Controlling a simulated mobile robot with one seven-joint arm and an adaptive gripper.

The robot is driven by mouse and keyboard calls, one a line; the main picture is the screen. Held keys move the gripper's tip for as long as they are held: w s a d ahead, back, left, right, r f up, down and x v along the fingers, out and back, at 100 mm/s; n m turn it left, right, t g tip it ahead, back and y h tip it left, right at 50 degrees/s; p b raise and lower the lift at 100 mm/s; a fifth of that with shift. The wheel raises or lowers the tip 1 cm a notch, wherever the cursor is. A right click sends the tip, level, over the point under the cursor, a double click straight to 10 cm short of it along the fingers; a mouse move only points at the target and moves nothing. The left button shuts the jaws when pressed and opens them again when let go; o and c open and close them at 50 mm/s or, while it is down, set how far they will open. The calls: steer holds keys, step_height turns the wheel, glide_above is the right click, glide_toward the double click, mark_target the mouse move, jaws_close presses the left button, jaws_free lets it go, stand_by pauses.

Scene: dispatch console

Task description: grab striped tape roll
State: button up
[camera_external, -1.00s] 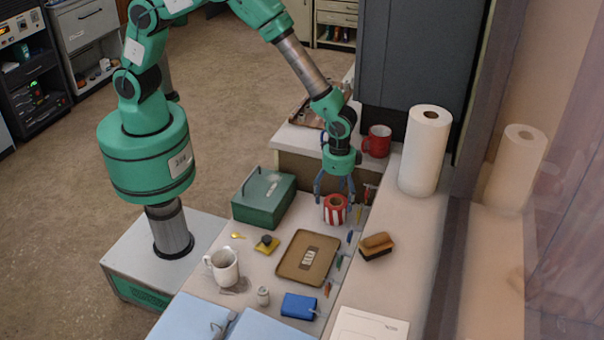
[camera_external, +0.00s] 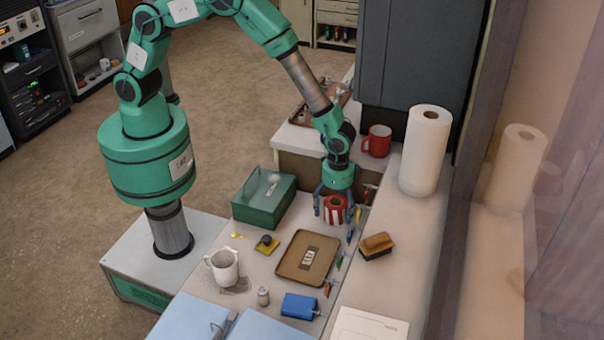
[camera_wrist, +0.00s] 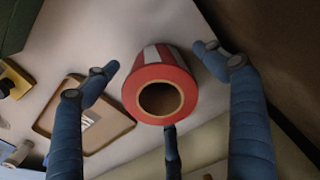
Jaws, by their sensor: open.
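The striped tape roll (camera_external: 336,209) is red and white and stands on the console beyond the tan tray. In the wrist view the roll (camera_wrist: 160,87) shows its red rim and open core, in the middle between my blue fingers. My gripper (camera_external: 335,205) is open and lowered around the roll, with fingers on either side of it. In the wrist view my gripper (camera_wrist: 160,90) shows gaps between the left and right fingertips and the roll. A third finger is at the roll's near side; I cannot tell whether it touches.
A green box (camera_external: 264,203) stands to the left of the roll. A tan tray (camera_external: 285,268) lies in front. Small coloured items (camera_external: 350,237) line the console's edge on the right. A brush (camera_external: 377,245), a red mug (camera_external: 377,141) and a paper towel roll (camera_external: 425,150) stand on the right ledge.

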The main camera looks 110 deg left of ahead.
stand_by(0.5)
steer(key=c, duration=1.5)
steer(key=shift+o, duration=0.2)
steer(key=shift+r, duration=0.15)
step_height(320, 180, up, 10)
steer(key=p, duration=0.1)
steer(key=shift+p, duration=0.35)
